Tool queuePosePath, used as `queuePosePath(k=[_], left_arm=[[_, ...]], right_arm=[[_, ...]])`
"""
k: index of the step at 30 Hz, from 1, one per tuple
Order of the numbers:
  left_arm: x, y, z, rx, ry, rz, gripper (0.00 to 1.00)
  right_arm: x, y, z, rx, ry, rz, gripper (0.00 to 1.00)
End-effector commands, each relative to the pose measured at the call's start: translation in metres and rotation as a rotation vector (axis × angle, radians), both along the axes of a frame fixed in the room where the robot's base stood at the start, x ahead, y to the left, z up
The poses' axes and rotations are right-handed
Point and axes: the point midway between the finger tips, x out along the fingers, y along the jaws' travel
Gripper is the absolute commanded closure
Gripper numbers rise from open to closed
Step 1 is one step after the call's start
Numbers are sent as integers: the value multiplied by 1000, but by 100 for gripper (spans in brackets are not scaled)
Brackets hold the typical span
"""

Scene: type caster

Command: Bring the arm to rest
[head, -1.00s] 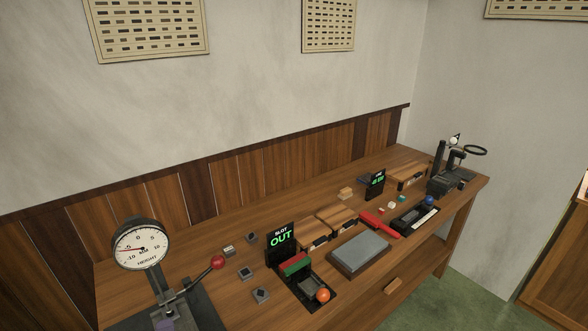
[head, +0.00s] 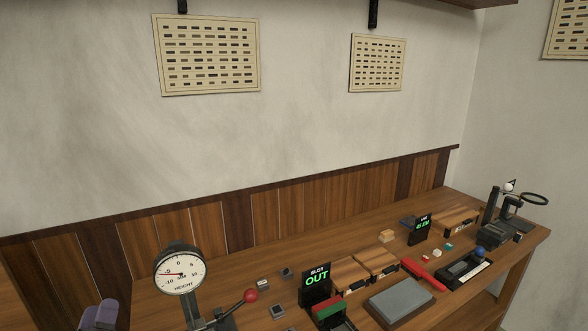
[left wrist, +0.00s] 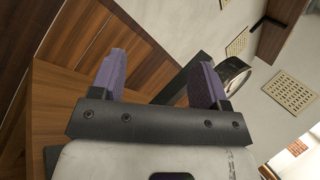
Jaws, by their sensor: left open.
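My left gripper (head: 98,315) shows at the lower left edge of the head view, left of the height gauge (head: 181,272). In the left wrist view its two purple fingers (left wrist: 158,82) stand wide apart with nothing between them. The gauge's dial shows partly behind the right finger in the left wrist view (left wrist: 232,76). My right gripper is in neither view.
The wooden bench (head: 235,270) carries a display reading OUT (head: 316,286), a grey slab (head: 400,302), a red bar (head: 423,275), several small blocks and a magnifier stand (head: 505,215). The panelled wall (head: 265,212) closes off the back. Space above the bench is clear.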

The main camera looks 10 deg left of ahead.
Motion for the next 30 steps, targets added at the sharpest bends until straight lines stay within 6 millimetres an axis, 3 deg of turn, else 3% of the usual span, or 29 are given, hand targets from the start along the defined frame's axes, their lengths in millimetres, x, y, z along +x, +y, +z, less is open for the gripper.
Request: queuePosePath(k=[1, 8, 11, 15, 18, 24, 30], left_arm=[[-11, -9, -14, -108, -7, -13, 31], [-55, -24, -60, -577, -24, -5, 31], [-83, -36, -92, -828, 6, 34, 31], [-140, -67, -153, -1240, 117, 168, 31], [-183, -92, -187, -1463, 215, 297, 31], [-252, -134, -223, -1710, 388, 522, 31], [-315, -168, -238, -1839, 551, 730, 31]], right_arm=[[-1, -1, -1, -1, 2, 0, 57], [0, 1, 0, 6, -1, -3, 57], [0, 0, 0, 2, 0, -2, 57], [1, 0, 0, -1, -1, 1, 57], [1, -1, 0, -4, -2, 3, 57], [0, -3, 0, -10, -1, 6, 57], [0, -2, 0, -8, -1, 5, 57]])
